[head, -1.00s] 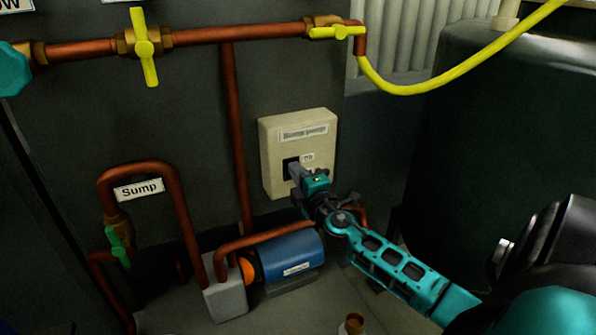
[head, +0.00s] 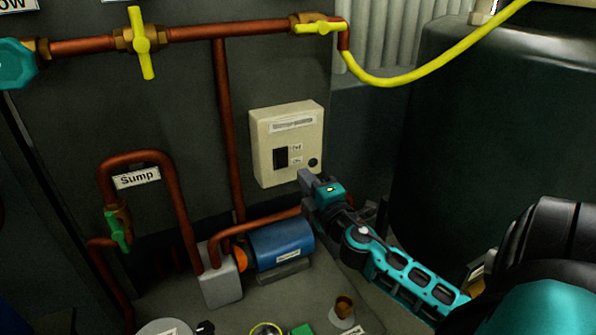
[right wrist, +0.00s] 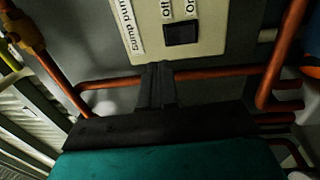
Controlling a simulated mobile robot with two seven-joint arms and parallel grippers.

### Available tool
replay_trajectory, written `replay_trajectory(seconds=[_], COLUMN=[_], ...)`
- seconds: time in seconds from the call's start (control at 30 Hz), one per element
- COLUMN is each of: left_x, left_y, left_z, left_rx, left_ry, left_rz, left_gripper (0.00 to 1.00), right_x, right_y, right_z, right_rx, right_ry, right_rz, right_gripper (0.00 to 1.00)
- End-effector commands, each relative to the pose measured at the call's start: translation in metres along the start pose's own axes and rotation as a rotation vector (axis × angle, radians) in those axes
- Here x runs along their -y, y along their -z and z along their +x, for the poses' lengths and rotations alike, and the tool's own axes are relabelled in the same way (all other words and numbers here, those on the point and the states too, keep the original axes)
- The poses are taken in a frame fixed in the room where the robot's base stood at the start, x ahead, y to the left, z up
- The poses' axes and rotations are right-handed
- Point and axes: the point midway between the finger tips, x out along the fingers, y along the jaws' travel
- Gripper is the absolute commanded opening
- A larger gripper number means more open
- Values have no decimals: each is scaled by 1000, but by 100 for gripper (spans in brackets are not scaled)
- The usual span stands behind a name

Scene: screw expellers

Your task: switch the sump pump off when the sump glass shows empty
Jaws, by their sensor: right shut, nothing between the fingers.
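The sump pump switch box (head: 263,145) is cream and hangs on the dark wall; it also shows in the right wrist view (right wrist: 215,30). Its black switch (head: 280,158) sits beside Off and On labels, and shows in the right wrist view (right wrist: 181,33). I cannot tell which way the switch is set. My right gripper (head: 304,176) is shut and empty, just below the box and apart from the switch. The blue pump (head: 280,244) lies on the floor below. I cannot make out a sump glass or its level. My left gripper is out of view.
Copper pipes (head: 178,205) run around the pump, with a Sump label (head: 136,177) and green valve (head: 117,230) at left. A yellow hose (head: 400,82) hangs above. A dark tank (head: 470,130) stands right. A brass fitting (head: 344,306) is at the front.

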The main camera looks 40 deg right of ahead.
Motion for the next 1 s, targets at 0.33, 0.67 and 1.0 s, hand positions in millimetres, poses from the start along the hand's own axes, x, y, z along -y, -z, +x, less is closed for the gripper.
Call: replay_trajectory(seconds=[0.33,0.67,1.0], left_x=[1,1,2], left_y=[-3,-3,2], left_z=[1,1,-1], left_rx=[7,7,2], left_ry=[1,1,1], left_rz=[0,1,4], left_gripper=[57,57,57], right_x=[-6,-7,0], right_y=[0,0,4], right_z=[-29,-29,-32], right_rx=[0,0,-3], right_ry=[-1,-1,24], right_rz=[0,0,34], right_gripper=[0,0,0])
